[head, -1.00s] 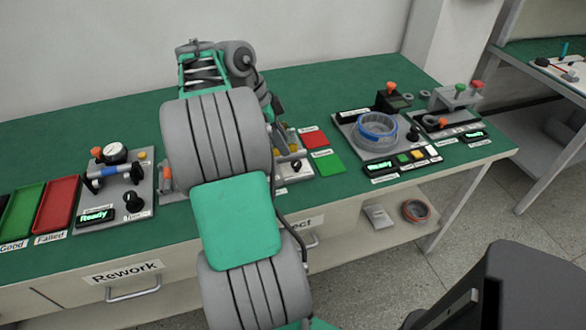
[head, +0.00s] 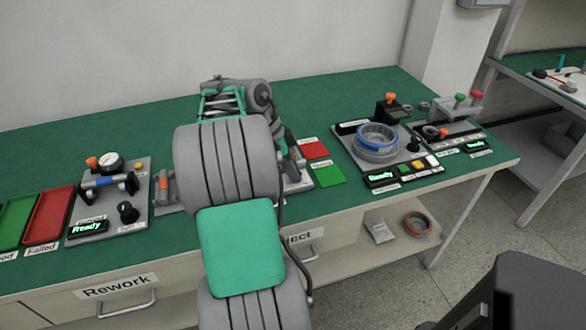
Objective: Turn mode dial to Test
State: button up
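My arm (head: 240,245) reaches over the middle of the green bench and bends down at its far end. My gripper is hidden behind my own arm links, so its fingers do not show. A black knob (head: 128,212) stands on the left grey station (head: 140,190), beside a small label I cannot read. Another black knob (head: 413,143) stands on the right station near the blue-ringed round part (head: 378,139). The middle station (head: 298,183) is mostly covered by my arm. No dial marked Test can be made out.
A red tray (head: 50,215) and a green tray (head: 14,220) lie at the left. A red pad (head: 314,150) and a green pad (head: 329,176) lie right of my arm. Displays at the left (head: 87,228) and right (head: 380,177) read Ready. The wall stands behind the bench.

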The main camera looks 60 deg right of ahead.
grip_shut()
jog(key=shift+n+b, duration=0.35)
jog(key=shift+n, duration=0.15)
jog(key=n+t+h+b, duration=0.1)
jog(key=n, duration=0.1)
jog(key=shift+s+a+f+n+b, duration=0.1)
jog(key=shift+n+b, duration=0.2)
jog(key=shift+b, duration=0.05)
jog(key=n+t+b, duration=0.1)
jog(key=n+b, duration=0.1)
jog(key=n, duration=0.1)
jog(key=shift+s+n+h, duration=0.15)
jog(key=shift+n+h, duration=0.15)
jog(key=shift+h, duration=0.1)
jog(key=n+t+b, duration=0.1)
jog(key=n, duration=0.3)
jog(key=shift+s+a+n+t+b, duration=0.1)
jog(key=shift+s+n+t+b, duration=0.05)
jog(key=shift+n+t+b, duration=0.2)
jog(key=n+t, duration=0.1)
jog(key=n, duration=0.3)
jog(key=shift+s+t+b, duration=0.1)
jog(key=shift+t+b, duration=0.2)
jog(key=shift+t, duration=0.05)
jog(key=shift+o, duration=2.2)
grip_release()
